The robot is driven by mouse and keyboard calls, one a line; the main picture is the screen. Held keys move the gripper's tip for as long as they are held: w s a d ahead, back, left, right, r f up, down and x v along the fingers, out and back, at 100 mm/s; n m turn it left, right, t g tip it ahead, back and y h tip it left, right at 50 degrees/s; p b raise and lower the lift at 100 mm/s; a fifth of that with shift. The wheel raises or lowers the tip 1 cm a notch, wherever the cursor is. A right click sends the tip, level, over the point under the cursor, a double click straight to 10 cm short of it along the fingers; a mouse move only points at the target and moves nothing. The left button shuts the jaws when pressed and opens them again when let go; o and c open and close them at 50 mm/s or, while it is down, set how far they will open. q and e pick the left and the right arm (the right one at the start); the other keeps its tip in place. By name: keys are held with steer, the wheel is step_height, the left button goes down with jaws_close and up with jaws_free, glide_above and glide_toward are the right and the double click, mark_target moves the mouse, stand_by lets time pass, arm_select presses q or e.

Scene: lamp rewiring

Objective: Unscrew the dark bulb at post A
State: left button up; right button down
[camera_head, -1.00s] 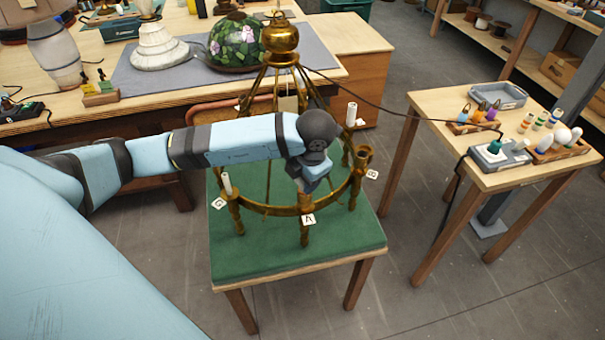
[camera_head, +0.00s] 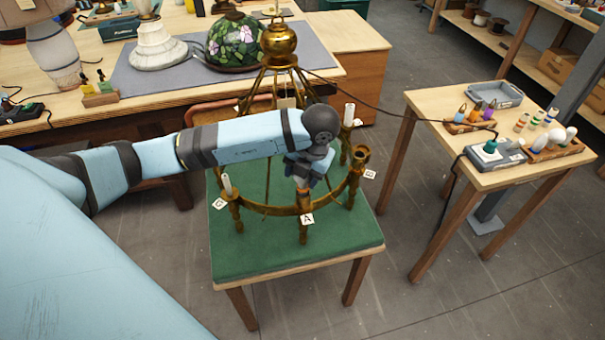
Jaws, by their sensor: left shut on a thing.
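The brass chandelier (camera_head: 278,42) stands on a green-topped table (camera_head: 232,259). Post A (camera_head: 303,229), marked by a white A tag (camera_head: 307,219), is at the front of its ring. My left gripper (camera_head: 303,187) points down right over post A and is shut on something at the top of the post. The bulb there is hidden by the gripper, so I cannot see its colour or how it sits. My right gripper is not in view.
Post G, with its tag (camera_head: 219,204), is to the left and post B, with its tag (camera_head: 370,174), to the right. A side table (camera_head: 429,106) at right carries a grey tray (camera_head: 497,94), bulbs and a grey device. A dark cord runs from the chandelier to it.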

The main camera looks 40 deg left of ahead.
arm_select(q)
steer(key=shift+a+p+v, duration=0.2)
steer(key=shift+p+v, duration=0.25)
steer(key=shift+v, duration=0.45)
steer(key=shift+a+p+v, duration=0.2)
steer(key=shift+p+v, duration=0.25)
steer(key=shift+v, duration=0.5)
steer(key=shift+s+r, duration=0.1)
